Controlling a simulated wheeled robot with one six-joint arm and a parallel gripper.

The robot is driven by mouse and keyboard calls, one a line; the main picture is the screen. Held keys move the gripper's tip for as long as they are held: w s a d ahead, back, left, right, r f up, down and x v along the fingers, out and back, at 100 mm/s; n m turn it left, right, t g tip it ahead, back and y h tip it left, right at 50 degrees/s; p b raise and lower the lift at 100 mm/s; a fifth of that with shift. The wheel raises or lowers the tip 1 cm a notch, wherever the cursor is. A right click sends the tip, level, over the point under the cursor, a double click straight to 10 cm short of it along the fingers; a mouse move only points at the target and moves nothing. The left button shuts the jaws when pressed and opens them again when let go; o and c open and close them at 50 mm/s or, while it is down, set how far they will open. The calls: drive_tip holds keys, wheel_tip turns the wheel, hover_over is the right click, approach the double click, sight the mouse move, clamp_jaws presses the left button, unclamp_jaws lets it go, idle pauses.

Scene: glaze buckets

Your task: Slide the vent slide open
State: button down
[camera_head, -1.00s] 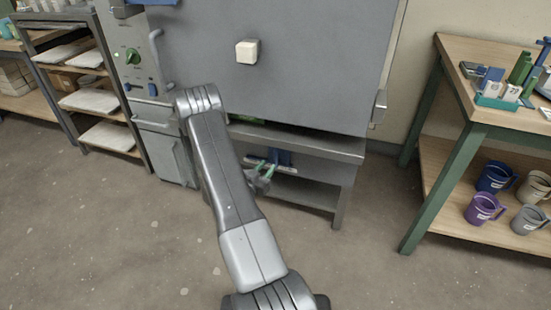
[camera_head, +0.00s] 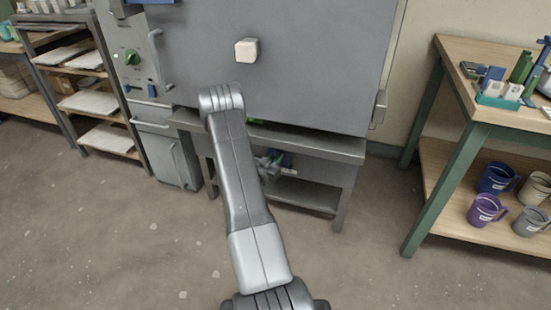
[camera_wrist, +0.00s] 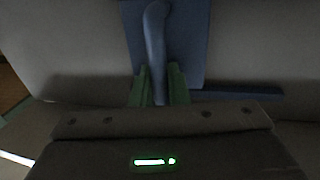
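The vent slide shows in the wrist view as a blue plate (camera_wrist: 188,35) with an upright rounded blue handle (camera_wrist: 156,40). In the head view a small blue part of it (camera_head: 286,159) shows under the big grey box, mostly behind my arm. My gripper (camera_wrist: 159,72) has its two green fingers on either side of the handle's lower part. The gaps beside the handle look very small, and I cannot tell whether the fingers touch it. In the head view my gripper (camera_head: 270,161) is partly hidden behind my arm, below the box.
The grey box (camera_head: 300,60) with a pale knob (camera_head: 246,50) stands on a metal stand (camera_head: 325,150). A control cabinet (camera_head: 135,60) and a shelf rack (camera_head: 85,100) are at left. A wooden table (camera_head: 465,60) with mugs on its lower shelf is at right. The floor between is clear.

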drive_tip(key=w+a+b, duration=0.2)
drive_tip(key=a, duration=0.5)
drive_tip(key=shift+w+a, duration=0.3)
drive_tip(key=shift+a, duration=0.1)
drive_tip(key=c, duration=1.5)
unclamp_jaws()
drive_tip(key=p+v, duration=0.3)
drive_tip(key=v, duration=1)
drive_tip(key=shift+s+a, duration=0.2)
drive_tip(key=shift+s, duration=0.15)
